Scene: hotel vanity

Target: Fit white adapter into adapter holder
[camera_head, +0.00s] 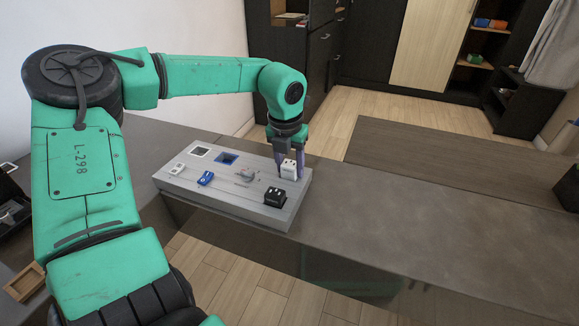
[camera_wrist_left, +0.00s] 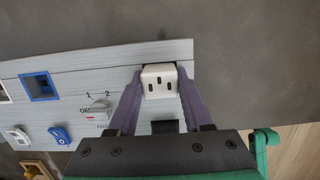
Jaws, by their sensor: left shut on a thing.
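The white adapter (camera_head: 289,169) is a small block with dark slots on its top. It is at the far right end of a grey board (camera_head: 235,203), and it shows in the left wrist view (camera_wrist_left: 159,79) near the board's corner. My left gripper (camera_head: 289,174) points down from above with its purple fingers shut on the adapter's two sides. I cannot tell whether the adapter rests in the board or hangs just above it. Any recess under it is hidden. A black adapter (camera_head: 275,197) sits on the board just nearer to me. My right gripper is out of view.
The board also carries a white-framed square opening (camera_head: 199,151), a blue-framed opening (camera_head: 226,159), a knob (camera_head: 246,175), a white switch (camera_head: 177,169) and a blue switch (camera_head: 205,178). The grey counter (camera_head: 430,220) is clear to the right.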

